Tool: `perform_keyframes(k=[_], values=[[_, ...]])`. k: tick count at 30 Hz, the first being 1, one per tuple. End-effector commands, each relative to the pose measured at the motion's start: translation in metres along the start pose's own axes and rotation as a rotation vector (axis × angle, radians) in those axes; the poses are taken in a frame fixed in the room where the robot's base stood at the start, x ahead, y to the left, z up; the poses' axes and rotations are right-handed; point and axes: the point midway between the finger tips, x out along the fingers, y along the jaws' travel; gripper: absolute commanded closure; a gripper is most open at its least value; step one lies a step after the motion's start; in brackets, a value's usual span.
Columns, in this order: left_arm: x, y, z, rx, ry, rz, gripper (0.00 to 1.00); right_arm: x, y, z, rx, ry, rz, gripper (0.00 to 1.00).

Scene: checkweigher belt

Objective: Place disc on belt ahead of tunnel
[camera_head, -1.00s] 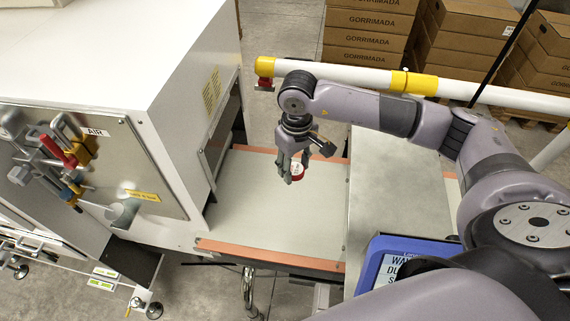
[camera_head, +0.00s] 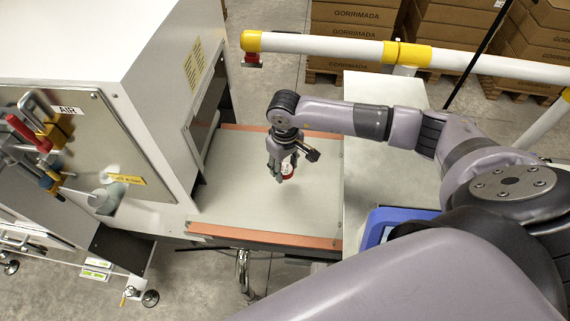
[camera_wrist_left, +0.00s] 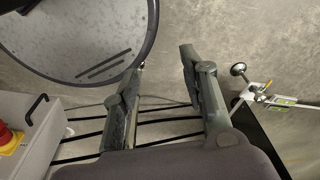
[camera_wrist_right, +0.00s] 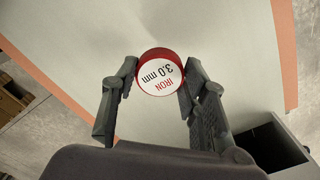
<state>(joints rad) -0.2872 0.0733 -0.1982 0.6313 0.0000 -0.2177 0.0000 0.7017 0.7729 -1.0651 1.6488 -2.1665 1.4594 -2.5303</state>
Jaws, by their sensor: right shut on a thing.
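The disc (camera_wrist_right: 160,73) is red-rimmed with a white face reading "IRON 3.0 mm". My right gripper (camera_wrist_right: 160,80) is shut on it, one finger on each side, in the right wrist view. In the head view the disc (camera_head: 288,169) shows between the fingers of my right gripper (camera_head: 281,172), over the pale belt (camera_head: 240,203). I cannot tell whether the disc touches the belt. The tunnel (camera_head: 208,110) is the dark opening in the white housing, left of the disc. My left gripper (camera_wrist_left: 165,95) is open and empty above the floor in the left wrist view.
Orange rails (camera_head: 262,238) edge the belt. A grey metal plate (camera_head: 390,187) and a blue-framed display (camera_head: 392,222) lie to the right. A white and yellow guard rail (camera_head: 330,47) runs behind. The left wrist view shows a round table (camera_wrist_left: 80,40) and a red button (camera_wrist_left: 8,138).

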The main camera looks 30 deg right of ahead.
Motion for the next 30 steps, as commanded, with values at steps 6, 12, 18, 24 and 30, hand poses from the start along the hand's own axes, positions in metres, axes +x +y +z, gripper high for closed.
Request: perform_keyframes(k=[6, 12, 18, 24, 30], values=[[0.018, 0.002, 0.013, 0.002, -0.017, 0.002, 0.60, 0.035, -0.001, 0.001, 0.001, -0.003, -0.002, 0.87], [0.028, 0.001, 0.028, 0.004, -0.037, 0.001, 0.60, 0.057, 0.000, 0.000, 0.001, -0.001, -0.001, 0.87], [0.026, -0.001, 0.027, 0.005, -0.036, -0.001, 0.60, 0.055, 0.000, 0.000, 0.001, 0.000, -0.001, 0.87], [0.033, -0.002, 0.025, 0.006, -0.031, -0.002, 0.60, 0.060, 0.000, 0.000, 0.000, 0.000, 0.000, 0.87], [0.031, -0.002, 0.020, 0.005, -0.025, -0.003, 0.60, 0.058, 0.000, 0.000, 0.000, -0.001, 0.000, 0.46]])
